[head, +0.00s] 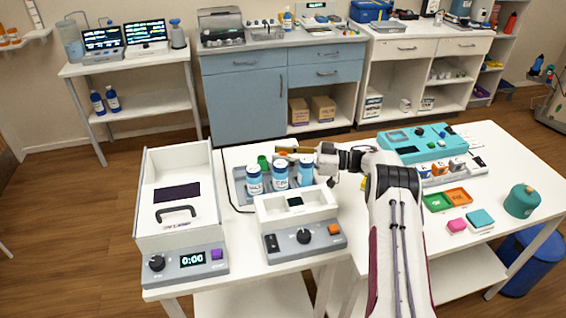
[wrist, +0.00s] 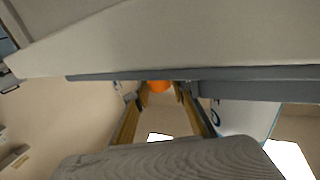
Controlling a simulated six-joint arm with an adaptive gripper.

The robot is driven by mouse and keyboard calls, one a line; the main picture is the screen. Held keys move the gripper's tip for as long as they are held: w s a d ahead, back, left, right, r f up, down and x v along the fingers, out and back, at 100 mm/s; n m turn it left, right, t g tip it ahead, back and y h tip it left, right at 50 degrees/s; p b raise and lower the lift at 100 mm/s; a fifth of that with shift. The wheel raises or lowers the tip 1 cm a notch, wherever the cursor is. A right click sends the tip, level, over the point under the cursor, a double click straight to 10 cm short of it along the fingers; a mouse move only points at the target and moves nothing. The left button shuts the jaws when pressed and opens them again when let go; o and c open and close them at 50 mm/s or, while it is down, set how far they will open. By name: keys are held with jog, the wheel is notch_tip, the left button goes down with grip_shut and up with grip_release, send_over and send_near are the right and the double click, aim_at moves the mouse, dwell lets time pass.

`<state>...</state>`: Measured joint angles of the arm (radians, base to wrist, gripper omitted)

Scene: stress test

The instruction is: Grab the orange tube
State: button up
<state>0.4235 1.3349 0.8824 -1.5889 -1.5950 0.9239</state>
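An orange rounded thing (wrist: 158,87), likely the orange tube, shows between my fingertips in the wrist view. Only a small part of it is visible; a pale surface with a grey edge covers the rest. My gripper (head: 284,151) is low over the back of the grey rack (head: 240,188) in the head view, behind the blue-capped bottles. In the wrist view its two yellowish fingers lie on either side of the orange thing. I cannot tell whether they touch it.
Three blue-capped white bottles (head: 280,175) stand in the rack in front of my gripper, with a green cap (head: 263,162) behind them. A white-topped device (head: 297,205) stands close in front.

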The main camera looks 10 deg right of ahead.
jog(key=shift+c, duration=0.4)
jog(key=c, duration=0.5)
notch_tip(320, 180, up, 10)
dwell(0.4)
jog(key=shift+a+r, duration=0.1)
dwell(0.5)
